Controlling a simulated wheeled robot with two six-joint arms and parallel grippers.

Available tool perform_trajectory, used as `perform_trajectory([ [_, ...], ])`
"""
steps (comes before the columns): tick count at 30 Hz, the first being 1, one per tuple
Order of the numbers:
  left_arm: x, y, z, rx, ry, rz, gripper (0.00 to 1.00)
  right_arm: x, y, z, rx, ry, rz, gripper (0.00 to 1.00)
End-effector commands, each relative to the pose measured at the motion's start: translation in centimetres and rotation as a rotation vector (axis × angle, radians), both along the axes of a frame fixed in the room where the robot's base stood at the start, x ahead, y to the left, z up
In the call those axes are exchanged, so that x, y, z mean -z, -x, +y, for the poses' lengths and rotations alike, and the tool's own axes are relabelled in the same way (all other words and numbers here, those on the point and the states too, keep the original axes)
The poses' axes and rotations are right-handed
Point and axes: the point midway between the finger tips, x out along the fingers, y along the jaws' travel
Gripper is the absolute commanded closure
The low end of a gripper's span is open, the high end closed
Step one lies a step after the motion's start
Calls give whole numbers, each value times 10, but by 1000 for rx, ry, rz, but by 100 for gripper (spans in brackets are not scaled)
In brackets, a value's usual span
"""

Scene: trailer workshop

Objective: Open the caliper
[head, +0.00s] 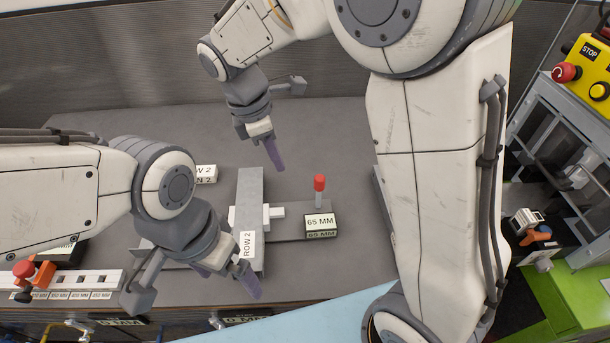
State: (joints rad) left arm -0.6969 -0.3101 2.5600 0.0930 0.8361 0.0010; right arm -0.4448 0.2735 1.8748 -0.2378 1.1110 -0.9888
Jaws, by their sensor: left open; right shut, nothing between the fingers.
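A grey metal assembly that looks like the caliper (250,188) lies on the bench in the middle of the head view. It has a long crosswise bar, a flat plate and a pale block (268,213). A red-knobbed pin (319,184) stands at the plate's right end, behind a "65 MM" label block (320,221). My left gripper (232,274) is open and empty at the near end of the crosswise bar, partly covering it; I cannot tell whether they touch. My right gripper (276,155) is shut and empty, beyond the bar's far end and apart from the red knob.
A white slotted strip (85,280) with a red-handled part (30,273) is at front left. A yellow stop box (588,65) is at far right. The back of the grey bench (130,120) is clear.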

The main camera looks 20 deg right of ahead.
Motion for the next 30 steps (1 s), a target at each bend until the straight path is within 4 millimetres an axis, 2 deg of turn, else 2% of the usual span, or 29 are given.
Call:
perform_trajectory([
  [10, -12, 0, 0, -1, 0, 0, 0, 72, 2, -19, 3, 4, 7, 100],
  [15, -24, 0, 0, -1, 0, 0, 0, 70, 1, -44, 6, 1, 2, 100],
  [18, -26, 0, 0, -1, 0, 0, 0, 72, 1, -52, 3, 1, 1, 100],
  [30, -27, 0, 0, -1, 0, 0, 0, 73, 1, -58, 1, 0, 1, 100],
])
